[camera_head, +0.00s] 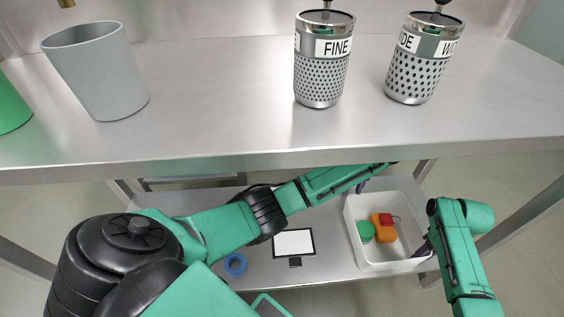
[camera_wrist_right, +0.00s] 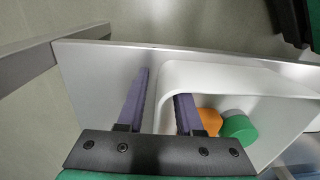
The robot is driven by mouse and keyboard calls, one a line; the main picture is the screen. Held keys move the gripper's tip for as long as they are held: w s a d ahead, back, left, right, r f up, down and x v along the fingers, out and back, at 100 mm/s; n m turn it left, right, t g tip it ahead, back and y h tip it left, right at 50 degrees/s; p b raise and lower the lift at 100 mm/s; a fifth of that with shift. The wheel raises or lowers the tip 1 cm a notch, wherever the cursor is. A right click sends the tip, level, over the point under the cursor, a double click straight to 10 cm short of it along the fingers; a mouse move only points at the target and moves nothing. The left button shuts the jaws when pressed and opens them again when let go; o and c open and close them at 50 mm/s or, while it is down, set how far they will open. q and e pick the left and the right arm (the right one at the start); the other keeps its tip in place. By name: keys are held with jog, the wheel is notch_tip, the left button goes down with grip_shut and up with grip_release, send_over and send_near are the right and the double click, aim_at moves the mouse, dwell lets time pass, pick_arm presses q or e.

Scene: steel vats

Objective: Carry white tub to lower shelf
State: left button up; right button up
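The white tub (camera_head: 385,259) appears to rest on the lower shelf (camera_head: 325,262), at its right end. It holds a green piece, an orange block (camera_head: 383,232) and a red piece. My left arm reaches under the upper shelf; its gripper (camera_head: 362,186) is at the tub's far left rim, mostly hidden, so its opening cannot be told. My right gripper (camera_head: 424,248) is at the tub's right side. In the right wrist view its purple fingers (camera_wrist_right: 161,104) are apart, one outside the tub wall (camera_wrist_right: 167,88) and one inside, with a gap visible outside the wall.
The steel upper shelf (camera_head: 220,90) overhangs the lower one. On it stand a grey bucket (camera_head: 97,75), a green container (camera_head: 10,105) and two perforated canisters, one marked FINE (camera_head: 322,75). A blue ring (camera_head: 235,264) and a white-faced panel (camera_head: 293,243) lie left of the tub.

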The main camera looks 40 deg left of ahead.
jog(key=shift+r, duration=0.4)
pick_arm(q)
jog(key=shift+r, duration=0.35)
pick_arm(e)
notch_tip(320, 180, up, 11)
jog(key=shift+w+d, duration=0.2)
